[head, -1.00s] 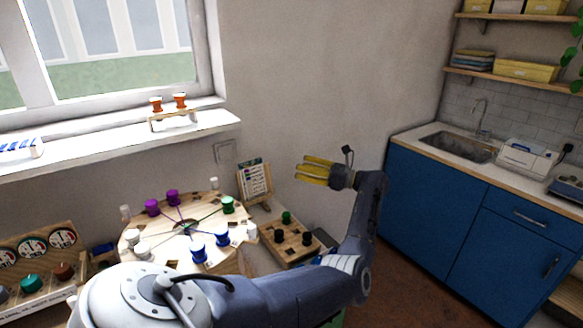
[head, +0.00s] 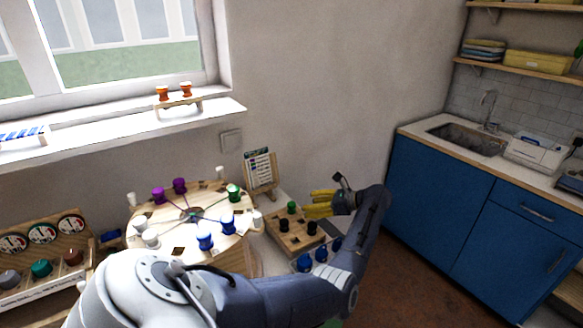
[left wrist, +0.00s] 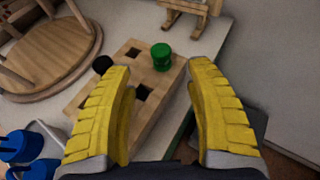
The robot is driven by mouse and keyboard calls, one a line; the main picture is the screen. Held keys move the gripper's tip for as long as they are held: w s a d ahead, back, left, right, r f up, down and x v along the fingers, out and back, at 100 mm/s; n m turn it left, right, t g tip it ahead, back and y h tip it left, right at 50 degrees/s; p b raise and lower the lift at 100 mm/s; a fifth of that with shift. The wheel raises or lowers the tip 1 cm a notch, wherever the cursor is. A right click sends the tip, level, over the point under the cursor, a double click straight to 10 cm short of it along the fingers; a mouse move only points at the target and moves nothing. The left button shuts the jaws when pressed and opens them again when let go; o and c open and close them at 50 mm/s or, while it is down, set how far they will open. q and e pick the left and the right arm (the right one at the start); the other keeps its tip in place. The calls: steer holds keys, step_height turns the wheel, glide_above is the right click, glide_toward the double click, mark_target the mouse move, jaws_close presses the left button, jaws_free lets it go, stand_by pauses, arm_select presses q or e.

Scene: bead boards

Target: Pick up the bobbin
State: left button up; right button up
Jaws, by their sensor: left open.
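My left gripper (head: 309,204) is open and empty, its yellow fingers near the right edge of the wooden block (head: 288,238). A green bobbin (head: 291,207) stands upright in that block. In the left wrist view this green bobbin (left wrist: 161,57) shows between the fingertips, ahead of them and apart. Black bobbins (head: 284,226) also stand in the block; one (left wrist: 102,64) is partly hidden behind a finger in the left wrist view. The round bead board (head: 180,222) carries purple, blue, white and another green bobbin (head: 233,192). My right gripper is not in view.
Blue bobbins (head: 321,254) stand in a rack beside the block, near my forearm. A card stand (head: 258,173) is behind the block. Orange bobbins (head: 174,91) sit on a sill stand. A dial rack (head: 42,259) is at left. A wall is behind.

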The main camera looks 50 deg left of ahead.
mark_target(293, 204)
arm_select(q)
steer(key=shift+x, duration=4.1)
steer(key=shift+w, duration=0.1)
steer(key=shift+c, duration=0.3)
jaws_close()
steer(key=shift+d+f, duration=0.1)
